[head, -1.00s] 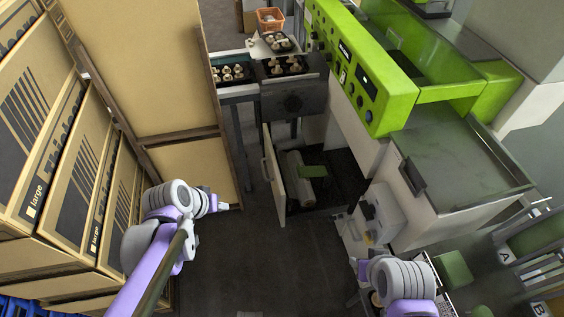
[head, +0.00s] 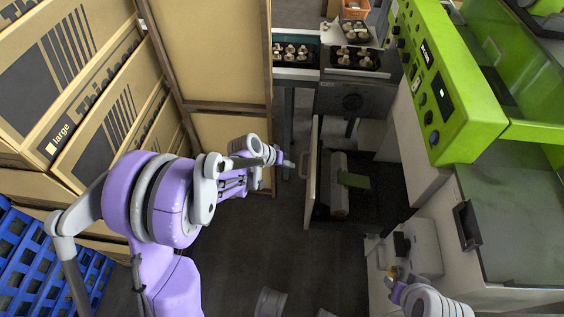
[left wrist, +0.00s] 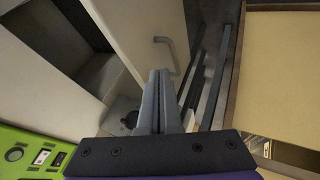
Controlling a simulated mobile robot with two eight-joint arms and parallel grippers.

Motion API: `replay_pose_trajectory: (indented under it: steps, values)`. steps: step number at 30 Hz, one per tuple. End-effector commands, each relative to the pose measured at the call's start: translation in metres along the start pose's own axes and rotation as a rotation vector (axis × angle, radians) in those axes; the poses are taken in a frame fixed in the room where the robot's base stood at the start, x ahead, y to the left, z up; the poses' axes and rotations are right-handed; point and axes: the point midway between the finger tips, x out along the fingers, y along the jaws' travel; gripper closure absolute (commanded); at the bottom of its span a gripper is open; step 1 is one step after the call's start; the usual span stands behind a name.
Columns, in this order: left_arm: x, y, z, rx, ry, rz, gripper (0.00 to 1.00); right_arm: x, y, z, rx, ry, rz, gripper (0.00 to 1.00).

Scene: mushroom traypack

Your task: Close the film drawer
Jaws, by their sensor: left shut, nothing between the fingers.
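The film drawer stands pulled out below the green machine, its cream front panel (head: 311,180) facing left in the head view. A film roll (head: 340,190) and a green piece (head: 353,179) lie behind the panel. My left gripper (head: 288,163) is shut and empty, just left of the panel, with a small gap seeming to remain. In the left wrist view, the shut fingers (left wrist: 159,90) point toward the drawer front (left wrist: 140,35) and its grey handle (left wrist: 166,50); contact cannot be told. My right gripper (head: 393,285) is at the lower right, its jaws unclear.
Mushroom trays (head: 355,58) sit at the back. The green machine (head: 445,100) bounds the right. Dark floor (head: 260,230) is open in front of the drawer.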

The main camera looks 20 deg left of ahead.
Motion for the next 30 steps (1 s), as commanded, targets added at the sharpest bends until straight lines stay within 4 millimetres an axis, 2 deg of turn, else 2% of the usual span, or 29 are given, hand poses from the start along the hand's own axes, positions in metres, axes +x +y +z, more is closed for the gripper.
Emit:
replay_pose_trajectory:
  steps: [1,3,9,15,26,30]
  values:
    - [0.013,-0.001,0.0,0.002,-0.001,0.001,1.0,0.003,0.0,0.001,0.0,-0.001,0.0,0.55]
    - [0.027,0.0,0.001,0.001,-0.001,0.001,1.0,0.005,0.0,0.002,0.0,-0.002,0.0,0.55]
    - [0.039,0.026,0.0,0.002,0.0,0.001,1.0,0.004,0.0,0.002,0.0,-0.001,0.0,0.55]
    - [0.043,0.035,0.0,0.0,0.0,-0.001,1.0,0.004,0.0,0.002,0.0,-0.001,0.0,0.55]
    - [0.044,0.036,0.0,0.0,0.0,-0.001,1.0,0.004,0.0,0.002,0.0,-0.001,0.0,0.55]
    - [0.047,0.042,0.0,0.001,0.0,0.001,1.0,0.005,0.0,0.002,0.0,-0.002,0.0,0.55]
